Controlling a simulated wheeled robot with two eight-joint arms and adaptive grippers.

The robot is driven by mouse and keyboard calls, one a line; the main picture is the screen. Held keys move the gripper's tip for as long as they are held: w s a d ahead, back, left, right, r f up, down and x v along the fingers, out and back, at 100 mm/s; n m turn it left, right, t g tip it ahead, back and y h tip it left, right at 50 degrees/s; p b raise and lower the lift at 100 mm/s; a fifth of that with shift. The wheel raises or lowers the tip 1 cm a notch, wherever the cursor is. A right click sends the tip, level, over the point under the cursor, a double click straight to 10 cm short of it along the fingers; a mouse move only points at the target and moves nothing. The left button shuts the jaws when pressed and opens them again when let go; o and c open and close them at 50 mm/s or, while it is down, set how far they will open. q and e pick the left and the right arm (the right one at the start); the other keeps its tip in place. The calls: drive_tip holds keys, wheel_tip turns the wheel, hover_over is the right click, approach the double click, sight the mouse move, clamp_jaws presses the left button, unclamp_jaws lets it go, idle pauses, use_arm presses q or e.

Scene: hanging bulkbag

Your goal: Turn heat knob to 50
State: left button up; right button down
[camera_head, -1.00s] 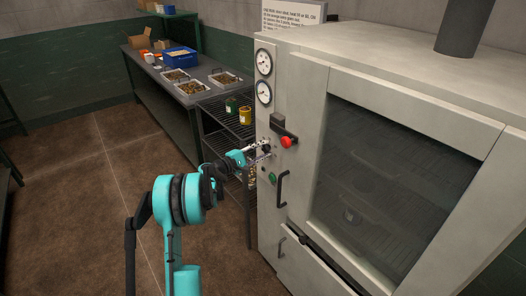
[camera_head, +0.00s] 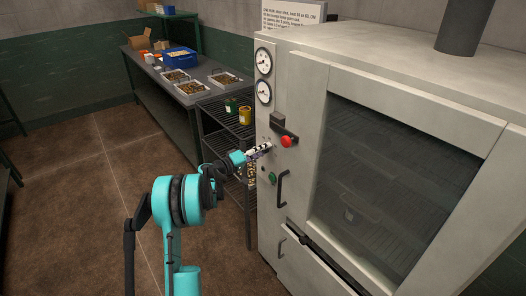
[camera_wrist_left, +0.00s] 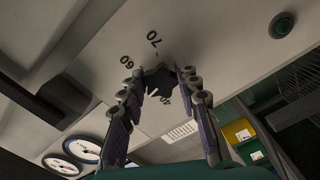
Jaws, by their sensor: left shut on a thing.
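The heat knob (camera_wrist_left: 159,82) is a dark, lobed knob on the oven's pale front panel. In the left wrist view it sits between the fingertips of my left gripper (camera_wrist_left: 162,76), which is shut on it. Printed numbers 70 (camera_wrist_left: 153,38) and 60 (camera_wrist_left: 127,62) show beside it; another number below is partly hidden. I cannot tell which mark the knob points to. My right gripper is out of view.
The oven (camera_head: 305,75) has two dial gauges (camera_head: 264,77), a green button (camera_head: 272,178) and door handles (camera_head: 282,188) close to the gripper. A wire shelf (camera_head: 228,122) with a green and a yellow tin stands left of it. The floor left of my arm is clear.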

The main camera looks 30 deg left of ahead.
use_arm(q)
drive_tip(key=shift+m, duration=0.6)
drive_tip(key=shift+f+m, duration=0.1)
drive_tip(key=shift+m, duration=0.2)
drive_tip(key=o, duration=1.2)
drive_tip(key=shift+c, duration=0.2)
drive_tip(key=v, duration=1.2)
